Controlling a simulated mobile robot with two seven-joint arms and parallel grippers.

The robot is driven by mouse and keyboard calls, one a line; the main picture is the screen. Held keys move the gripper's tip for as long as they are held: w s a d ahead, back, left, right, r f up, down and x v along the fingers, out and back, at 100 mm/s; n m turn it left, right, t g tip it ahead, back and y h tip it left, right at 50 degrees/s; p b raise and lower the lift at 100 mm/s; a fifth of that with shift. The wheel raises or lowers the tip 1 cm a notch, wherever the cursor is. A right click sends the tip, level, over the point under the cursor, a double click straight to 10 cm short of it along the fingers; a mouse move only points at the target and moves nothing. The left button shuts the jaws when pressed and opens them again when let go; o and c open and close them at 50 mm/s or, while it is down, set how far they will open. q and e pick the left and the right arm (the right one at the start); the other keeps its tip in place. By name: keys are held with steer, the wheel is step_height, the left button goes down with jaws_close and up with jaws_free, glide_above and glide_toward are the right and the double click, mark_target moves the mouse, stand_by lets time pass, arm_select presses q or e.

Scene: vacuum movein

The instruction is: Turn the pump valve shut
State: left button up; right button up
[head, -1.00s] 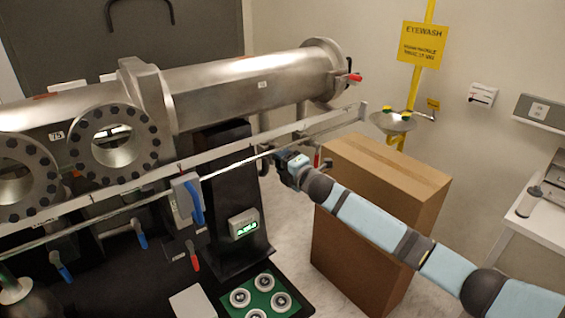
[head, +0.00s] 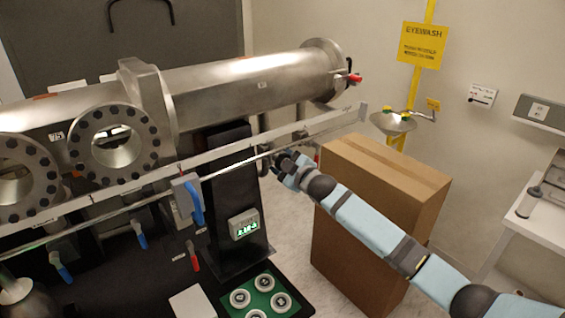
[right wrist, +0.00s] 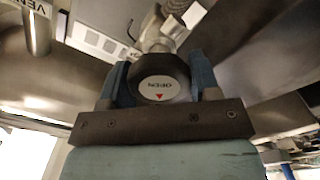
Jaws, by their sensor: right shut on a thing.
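A dark round valve knob (right wrist: 162,78) with a white face reading OPEN and a red arrow sits between the fingers of my right gripper (right wrist: 160,80) in the right wrist view. The gripper is shut on the knob, one blue finger on each side. A metal fitting (right wrist: 160,35) joins the knob from behind. In the head view my right gripper (head: 277,162) is at the rail's right part, left of the cardboard box, and the knob is hidden there. My left gripper is not in view.
A long steel vessel (head: 240,85) and a thin rail (head: 265,140) run across above the gripper. The cardboard box (head: 385,210) stands close to my right arm. Blue-handled (head: 194,200) and red-handled (head: 192,257) valves hang to the left. An eyewash basin (head: 393,123) is behind the box.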

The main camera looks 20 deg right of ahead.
steer(key=m, duration=0.6)
steer(key=shift+m, duration=0.4)
stand_by(0.4)
steer(key=o, duration=0.9)
